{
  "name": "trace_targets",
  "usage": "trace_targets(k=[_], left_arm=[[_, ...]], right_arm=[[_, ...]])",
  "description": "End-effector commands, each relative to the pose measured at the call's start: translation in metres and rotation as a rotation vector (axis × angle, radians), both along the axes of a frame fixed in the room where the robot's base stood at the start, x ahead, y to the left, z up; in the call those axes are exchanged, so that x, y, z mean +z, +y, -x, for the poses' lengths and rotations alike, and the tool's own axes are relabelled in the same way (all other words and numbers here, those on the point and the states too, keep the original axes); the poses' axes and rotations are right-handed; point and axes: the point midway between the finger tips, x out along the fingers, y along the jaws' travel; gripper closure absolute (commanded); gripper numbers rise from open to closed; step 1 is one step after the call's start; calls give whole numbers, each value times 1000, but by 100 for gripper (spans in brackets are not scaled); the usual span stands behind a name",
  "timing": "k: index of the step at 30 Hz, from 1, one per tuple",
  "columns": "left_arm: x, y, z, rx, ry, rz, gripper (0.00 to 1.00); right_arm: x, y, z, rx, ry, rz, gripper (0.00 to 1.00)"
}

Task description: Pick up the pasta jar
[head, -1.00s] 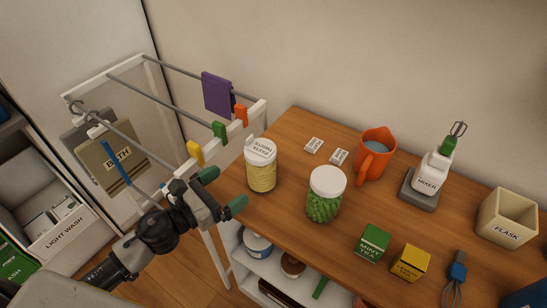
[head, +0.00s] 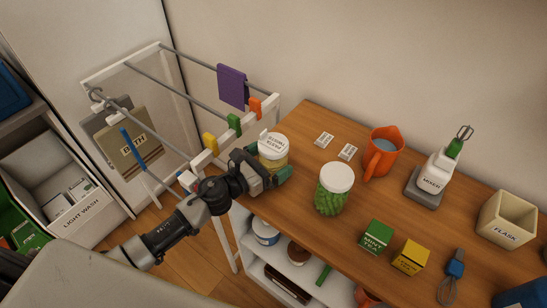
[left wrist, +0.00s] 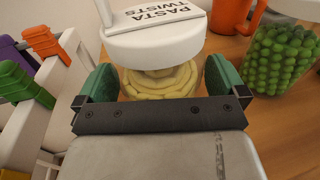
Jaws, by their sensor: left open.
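The pasta jar (head: 273,149) stands upright at the left end of the wooden counter. It has a white lid labelled "PASTA TWISTS" and pale yellow contents. My left gripper (head: 270,174) is at the jar on its near side and hides much of its lower body. In the left wrist view the pasta jar (left wrist: 158,76) sits between the two green fingertips of my left gripper (left wrist: 160,78), one on each side. The fingers are open; I cannot tell whether either touches the glass. My right gripper is not in view.
A jar of green peas (head: 334,188) stands close to the right of the pasta jar. A white rack with clips (head: 234,125) borders the counter's left end. Tea boxes (head: 376,237) stand at the front.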

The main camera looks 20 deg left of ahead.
Motion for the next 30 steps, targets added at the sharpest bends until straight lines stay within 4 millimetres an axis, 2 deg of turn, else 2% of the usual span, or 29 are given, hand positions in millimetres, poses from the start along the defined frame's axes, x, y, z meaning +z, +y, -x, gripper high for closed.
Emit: trace_targets(k=[2,13,22,30], left_arm=[[0,0,0,0,0,0,0],[0,1,0,0,0,0,56],[9,1,0,0,-5,-2,56],[61,1,0,-2,-7,-5,56]], right_arm=[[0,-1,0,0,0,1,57],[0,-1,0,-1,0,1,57],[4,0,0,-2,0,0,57],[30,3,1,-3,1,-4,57]])
